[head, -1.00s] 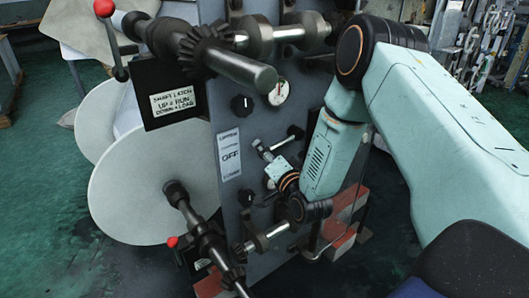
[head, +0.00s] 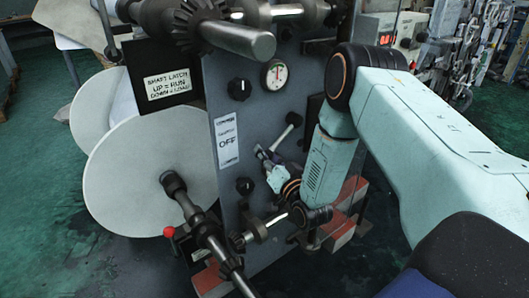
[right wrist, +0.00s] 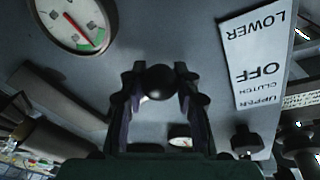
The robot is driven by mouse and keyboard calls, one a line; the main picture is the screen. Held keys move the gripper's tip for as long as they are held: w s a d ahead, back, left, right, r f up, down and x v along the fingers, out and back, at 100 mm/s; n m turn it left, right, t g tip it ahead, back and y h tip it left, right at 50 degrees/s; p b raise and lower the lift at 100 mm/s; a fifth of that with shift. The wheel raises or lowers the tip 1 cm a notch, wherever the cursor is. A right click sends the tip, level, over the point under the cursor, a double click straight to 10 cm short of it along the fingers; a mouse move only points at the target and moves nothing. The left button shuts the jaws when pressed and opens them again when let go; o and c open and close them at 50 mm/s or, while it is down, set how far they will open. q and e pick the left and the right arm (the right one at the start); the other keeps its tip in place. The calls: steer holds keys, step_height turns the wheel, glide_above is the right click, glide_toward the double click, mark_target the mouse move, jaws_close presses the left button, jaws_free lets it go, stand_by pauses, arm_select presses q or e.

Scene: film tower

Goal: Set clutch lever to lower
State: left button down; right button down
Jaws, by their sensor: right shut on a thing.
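The clutch lever (head: 283,137) is a short pale metal rod on the grey machine panel. It slants down and left from a dark mount to my right gripper (head: 264,155). In the right wrist view a dark round knob (right wrist: 160,82) sits between the fingers of the right gripper (right wrist: 158,88), which are shut on it. The white clutch label (head: 227,140) is left of the lever. In the right wrist view the label (right wrist: 262,60) appears upside down, with LOWER, OFF and UPPER legible. My left gripper is not in view.
A round gauge (head: 276,73) is above the lever. Black knobs (head: 239,89) and (head: 245,186) are on the panel near the label. A metal shaft (head: 225,37) sticks out above, another (head: 205,230) below. Large pale discs (head: 150,175) are at left. Red-and-white blocks (head: 340,230) lie below my right arm.

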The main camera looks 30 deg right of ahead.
steer(key=shift+d+f+n, duration=0.2)
steer(key=shift+f+n, duration=0.3)
steer(key=shift+f, duration=0.05)
steer(key=c, duration=1)
jaws_free()
steer(key=shift+o, duration=0.2)
steer(key=s+a+f, duration=0.1)
steer(key=s, duration=1.1)
